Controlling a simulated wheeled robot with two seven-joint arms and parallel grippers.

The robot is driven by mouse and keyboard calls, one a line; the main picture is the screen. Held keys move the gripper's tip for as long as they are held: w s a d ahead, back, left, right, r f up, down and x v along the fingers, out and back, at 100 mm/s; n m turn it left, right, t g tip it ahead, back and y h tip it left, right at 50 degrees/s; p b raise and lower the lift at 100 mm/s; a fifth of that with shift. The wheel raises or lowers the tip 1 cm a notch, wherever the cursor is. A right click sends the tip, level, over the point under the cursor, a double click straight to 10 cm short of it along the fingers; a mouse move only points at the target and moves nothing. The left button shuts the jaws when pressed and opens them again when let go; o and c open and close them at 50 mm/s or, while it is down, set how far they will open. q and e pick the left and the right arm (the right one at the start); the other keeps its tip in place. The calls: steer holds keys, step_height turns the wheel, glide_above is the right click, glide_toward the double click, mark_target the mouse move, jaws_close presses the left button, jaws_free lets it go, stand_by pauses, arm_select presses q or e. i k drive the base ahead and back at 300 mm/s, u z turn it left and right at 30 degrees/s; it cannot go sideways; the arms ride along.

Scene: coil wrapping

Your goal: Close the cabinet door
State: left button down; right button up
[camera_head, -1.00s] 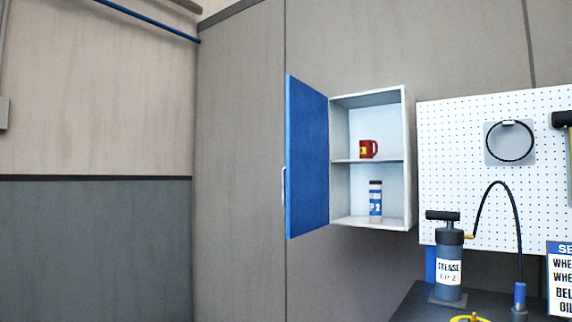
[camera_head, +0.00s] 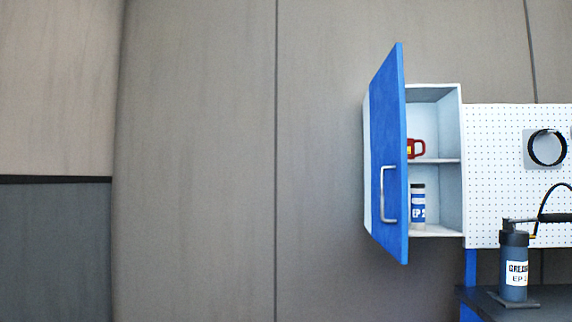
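The wall cabinet (camera_head: 450,190) is white inside, with one shelf, and hangs right of the middle of the head view. Its blue door (camera_head: 389,120) stands open, hinged on the left and swung out toward me. A silver bar handle (camera_head: 384,194) is on the outer face of the door. A red mug (camera_head: 416,148) sits on the shelf, partly hidden by the door. A blue and white can (camera_head: 418,204) stands on the cabinet floor. Neither of my grippers is in view.
A white pegboard (camera_head: 495,190) with a black ring (camera_head: 547,147) hangs to the right of the cabinet. A dark grease pump (camera_head: 513,262) stands on a dark bench (camera_head: 540,295) below it. The grey wall left of the door is bare.

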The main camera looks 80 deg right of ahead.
mark_target(388, 170)
steer(key=i, duration=0.55)
steer(key=z, duration=3.4)
steer(key=k, duration=0.5)
steer(key=u, duration=0.95)
steer(key=i, duration=1.45)
steer(key=z, duration=0.6)
